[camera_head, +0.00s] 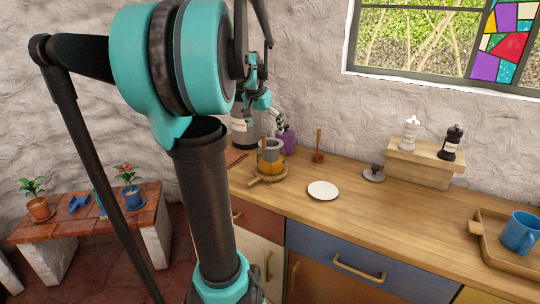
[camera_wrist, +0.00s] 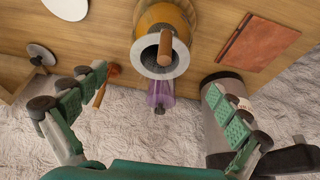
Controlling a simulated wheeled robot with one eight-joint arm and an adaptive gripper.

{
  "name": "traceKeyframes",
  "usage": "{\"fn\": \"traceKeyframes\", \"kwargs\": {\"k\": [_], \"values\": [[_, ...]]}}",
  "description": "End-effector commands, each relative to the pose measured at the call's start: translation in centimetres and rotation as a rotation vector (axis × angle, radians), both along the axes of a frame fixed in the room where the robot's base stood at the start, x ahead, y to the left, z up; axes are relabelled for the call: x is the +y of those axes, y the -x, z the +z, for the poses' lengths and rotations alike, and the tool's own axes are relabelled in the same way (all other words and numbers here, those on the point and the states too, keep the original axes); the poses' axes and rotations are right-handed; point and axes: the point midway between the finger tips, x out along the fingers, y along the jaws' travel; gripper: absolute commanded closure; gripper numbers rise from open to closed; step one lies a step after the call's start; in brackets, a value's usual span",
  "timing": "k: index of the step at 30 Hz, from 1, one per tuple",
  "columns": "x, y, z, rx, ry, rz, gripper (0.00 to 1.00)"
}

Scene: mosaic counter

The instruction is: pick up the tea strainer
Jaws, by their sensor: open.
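The tea strainer appears to be the grey round piece (camera_head: 271,148) set on top of an amber vessel (camera_head: 270,167) on the counter. In the wrist view its pale grey rim (camera_wrist: 150,66) shows with a wooden handle (camera_wrist: 166,46) pointing towards the camera, and the amber body (camera_wrist: 158,15) lies behind it. My gripper (camera_head: 278,122) is above and slightly behind it. In the wrist view my gripper (camera_wrist: 158,84) has its two green fingers spread wide with nothing between the pads. The strainer is apart from both fingers, ahead of them.
A round wooden board (camera_head: 255,181) lies under the vessel. A white plate (camera_head: 323,190) and grey knobbed lid (camera_head: 374,174) lie right. The front counter is clear.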

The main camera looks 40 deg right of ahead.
Motion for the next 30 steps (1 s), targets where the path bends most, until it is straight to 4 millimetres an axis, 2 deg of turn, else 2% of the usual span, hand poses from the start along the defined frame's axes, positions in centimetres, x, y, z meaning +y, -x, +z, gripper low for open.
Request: {"fn": "traceKeyframes", "kwargs": {"k": [4, 13, 21, 30], "values": [[-0.9, -0.3, -2.3, 0.000, 0.000, 0.000, 0.00], [-1.7, -0.6, -4.3, 0.000, 0.000, 0.000, 0.00], [-3.1, -1.0, -7.7, -0.001, 0.000, 0.000, 0.00], [-3.4, -1.1, -8.5, -0.001, 0.000, 0.001, 0.00]]}}
